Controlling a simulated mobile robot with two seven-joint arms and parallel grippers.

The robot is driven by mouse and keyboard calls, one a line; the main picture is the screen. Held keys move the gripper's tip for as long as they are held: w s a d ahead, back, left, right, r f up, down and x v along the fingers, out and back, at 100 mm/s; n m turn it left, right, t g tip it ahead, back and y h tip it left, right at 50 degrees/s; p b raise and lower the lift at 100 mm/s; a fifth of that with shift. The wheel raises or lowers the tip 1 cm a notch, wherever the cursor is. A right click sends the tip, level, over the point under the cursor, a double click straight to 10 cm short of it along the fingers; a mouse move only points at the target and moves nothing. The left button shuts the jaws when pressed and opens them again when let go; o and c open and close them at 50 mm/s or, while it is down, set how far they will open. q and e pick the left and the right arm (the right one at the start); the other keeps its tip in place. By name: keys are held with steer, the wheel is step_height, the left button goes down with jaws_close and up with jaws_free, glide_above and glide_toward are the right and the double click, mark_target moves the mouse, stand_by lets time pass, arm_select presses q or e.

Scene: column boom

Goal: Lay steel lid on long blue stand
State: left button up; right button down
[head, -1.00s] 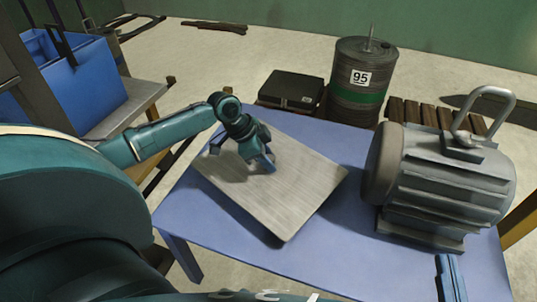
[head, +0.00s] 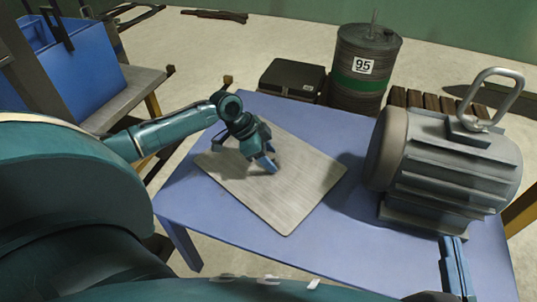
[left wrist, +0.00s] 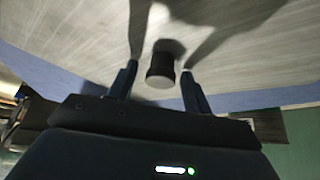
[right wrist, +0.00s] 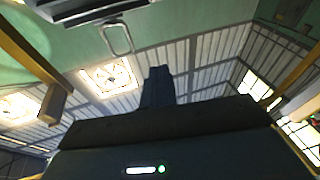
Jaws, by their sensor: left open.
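The steel lid (head: 290,187) is a square grey brushed plate. In the head view it lies on the long blue stand (head: 225,235), turned at an angle to its edges. My left gripper (head: 268,165) is low over the lid's middle. In the left wrist view its two fingers (left wrist: 160,70) are apart, one on each side of a dark round knob (left wrist: 160,68) on the lid; I see a gap on both sides. My right gripper (head: 453,242) is at the stand's front right, fingers together and empty; the right wrist view also shows them closed (right wrist: 158,75).
A large grey motor (head: 450,160) with a lifting loop stands on the right of the stand. Behind the stand are a drum marked 95 (head: 350,95) and a black case (head: 292,76). A blue bin (head: 75,75) is at the far left. The stand's front left is clear.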

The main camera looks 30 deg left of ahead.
arm_select(q)
steer(key=p+v, duration=0.4)
steer(key=v, duration=0.8)
arm_select(e)
steer(key=shift+s+d+f+n+h, duration=0.1)
steer(key=shift+d+n+h, duration=0.3)
steer(key=shift+n+h, duration=0.1)
